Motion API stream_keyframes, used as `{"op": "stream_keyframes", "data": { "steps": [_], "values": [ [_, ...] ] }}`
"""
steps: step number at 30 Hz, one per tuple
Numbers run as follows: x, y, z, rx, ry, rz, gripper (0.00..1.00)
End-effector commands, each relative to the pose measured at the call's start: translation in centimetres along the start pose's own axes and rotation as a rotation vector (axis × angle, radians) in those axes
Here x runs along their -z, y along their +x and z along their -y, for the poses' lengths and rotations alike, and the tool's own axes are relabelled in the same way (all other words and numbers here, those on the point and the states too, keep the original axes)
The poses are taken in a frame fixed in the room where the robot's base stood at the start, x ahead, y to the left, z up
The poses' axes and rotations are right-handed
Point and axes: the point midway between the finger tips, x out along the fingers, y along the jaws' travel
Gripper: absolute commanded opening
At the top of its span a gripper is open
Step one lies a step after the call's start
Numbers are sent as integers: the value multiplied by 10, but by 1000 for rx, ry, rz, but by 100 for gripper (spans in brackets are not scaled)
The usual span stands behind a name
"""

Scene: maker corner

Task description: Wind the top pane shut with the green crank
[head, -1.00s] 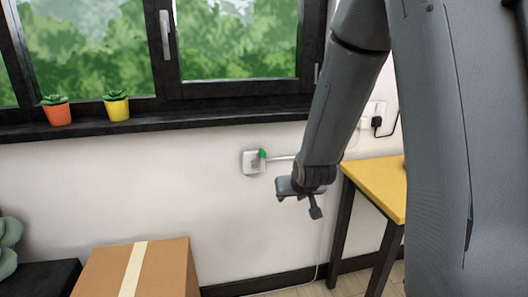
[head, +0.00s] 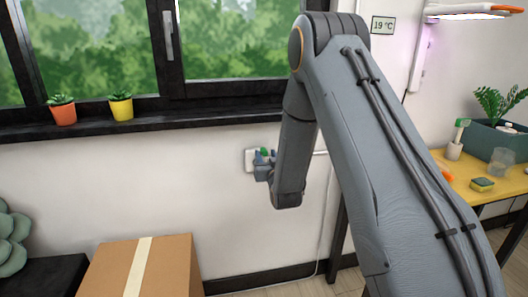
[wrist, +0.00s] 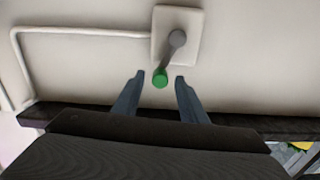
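The green crank handle (wrist: 160,79) shows in the wrist view at the end of a grey crank arm (wrist: 174,48). The arm sits on a white wall plate (wrist: 192,28). My gripper (wrist: 160,76) is open, with its two fingers on either side of the green handle in that view; I cannot tell whether they touch it. In the head view my gripper (head: 265,160) is at the wall plate (head: 249,160), and the green handle (head: 264,152) shows just among the fingers. The top pane is not clearly in view; lower panes of the window (head: 240,40) show.
A dark sill (head: 190,112) with an orange pot (head: 63,113) and a yellow pot (head: 121,109) runs above the crank. A cardboard box (head: 170,270) stands below left. A yellow table (head: 480,185) with several items is at the right.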

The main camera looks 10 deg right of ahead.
Motion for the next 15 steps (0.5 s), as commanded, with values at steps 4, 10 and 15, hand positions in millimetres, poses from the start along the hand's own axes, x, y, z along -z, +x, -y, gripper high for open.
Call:
{"op": "stream_keyframes", "data": {
  "steps": [4, 10, 15],
  "values": [
    [0, 21, 0, 0, 0, -1, 39],
    [0, 34, 0, 0, 0, 0, 39],
    [0, 36, 0, 0, 0, 1, 39]
  ]
}}
